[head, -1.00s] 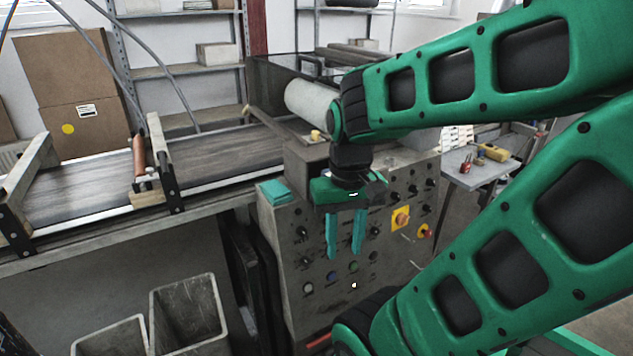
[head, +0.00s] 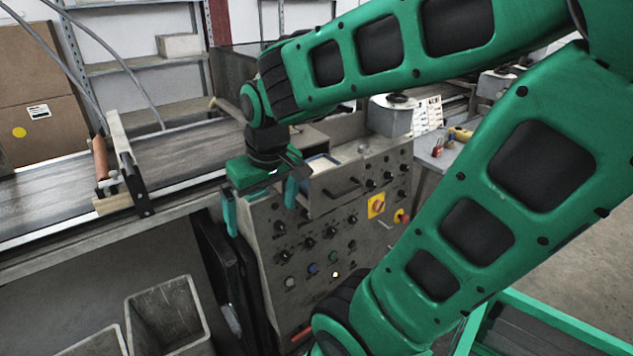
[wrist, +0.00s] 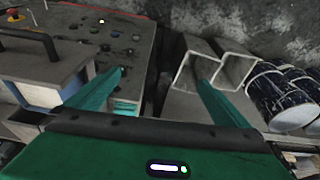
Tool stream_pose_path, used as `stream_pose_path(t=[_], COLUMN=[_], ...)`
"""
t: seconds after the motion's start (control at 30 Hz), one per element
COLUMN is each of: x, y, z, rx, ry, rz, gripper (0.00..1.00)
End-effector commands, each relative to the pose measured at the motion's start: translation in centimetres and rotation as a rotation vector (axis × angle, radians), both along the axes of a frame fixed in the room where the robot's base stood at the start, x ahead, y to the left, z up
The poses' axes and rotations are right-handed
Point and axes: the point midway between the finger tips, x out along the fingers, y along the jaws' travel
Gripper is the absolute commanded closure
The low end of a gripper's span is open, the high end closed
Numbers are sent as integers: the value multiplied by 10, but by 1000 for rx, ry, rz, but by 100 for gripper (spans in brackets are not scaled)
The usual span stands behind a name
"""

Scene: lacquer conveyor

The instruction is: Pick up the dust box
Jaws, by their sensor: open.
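A grey box with a black bar handle (head: 343,200), which I take to be the dust box, sits at the top of the control console in the head view. It also shows at the left edge of the wrist view (wrist: 50,64), partly cut off, with a pale, blue-edged face. My gripper (head: 262,220) is open and empty, fingers pointing down, at the console's left end, left of the box. In the wrist view my gripper (wrist: 161,80) has its teal fingers spread, with the box outside the left finger. Neither finger visibly holds anything.
The control console (head: 300,270) carries knobs and buttons. A conveyor (head: 60,205) with a roller frame runs to the left. Grey open bins (head: 168,315) stand below it. Dark speckled drums (wrist: 275,95) lie beside the bins in the wrist view. A side table (head: 440,150) stands at right.

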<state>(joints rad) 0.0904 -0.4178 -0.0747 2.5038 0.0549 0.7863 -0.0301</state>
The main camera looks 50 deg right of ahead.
Motion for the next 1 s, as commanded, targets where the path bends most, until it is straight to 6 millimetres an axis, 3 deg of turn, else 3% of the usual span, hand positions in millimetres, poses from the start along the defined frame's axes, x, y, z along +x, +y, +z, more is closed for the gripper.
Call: stream_pose_path(t=[0.03, 0.17, 0.4, 0.57, 0.8, 0.9, 1.0], x=[15, 43, 64, 63, 42, 29, 21], y=[7, 7, -38, -85, -175, -203, -217], z=[4, 16, 38, 54, 85, 95, 100], rx=[-6, -16, -24, -18, 21, 40, 54], ry=[-19, -42, 10, 70, 186, 222, 241], rz=[40, 94, 84, 48, -28, -48, -57], gripper=[0, 0, 0, 0, 0, 0, 0])
